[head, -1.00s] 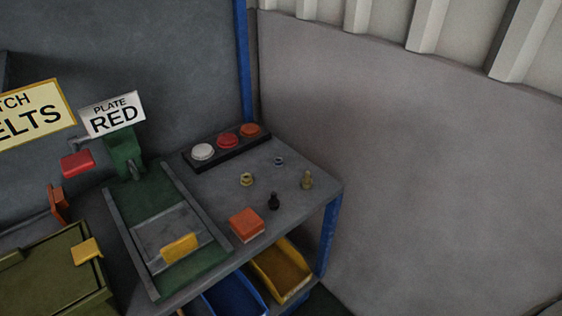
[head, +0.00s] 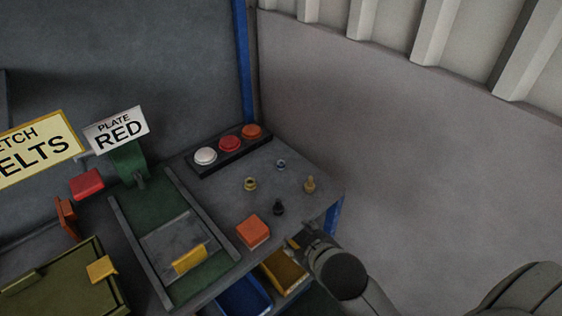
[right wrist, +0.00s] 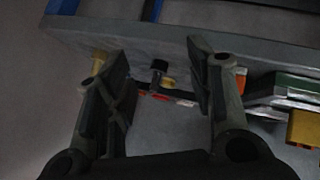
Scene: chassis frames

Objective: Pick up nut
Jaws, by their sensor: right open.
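A brass nut (head: 250,184) lies on the grey bench top (head: 222,187), left of the middle of its right part. A smaller silver-blue nut (head: 281,165) lies farther back. A black bolt (head: 278,207) and a brass bolt (head: 310,185) stand upright nearer the front and right edge. My right gripper (head: 299,239) is at the bench's front right edge, apart from these parts. In the right wrist view its fingers (right wrist: 158,65) are open and empty. The black bolt (right wrist: 159,66) shows between them, with the brass bolt (right wrist: 99,62) by the left finger. My left gripper is out of view.
An orange block (head: 253,230) sits at the front edge. A button box (head: 228,147) stands at the back. A green fixture (head: 170,240) with a yellow tab is left. Yellow (head: 287,272) and blue (head: 243,295) bins sit below. A wall (head: 430,180) is right.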

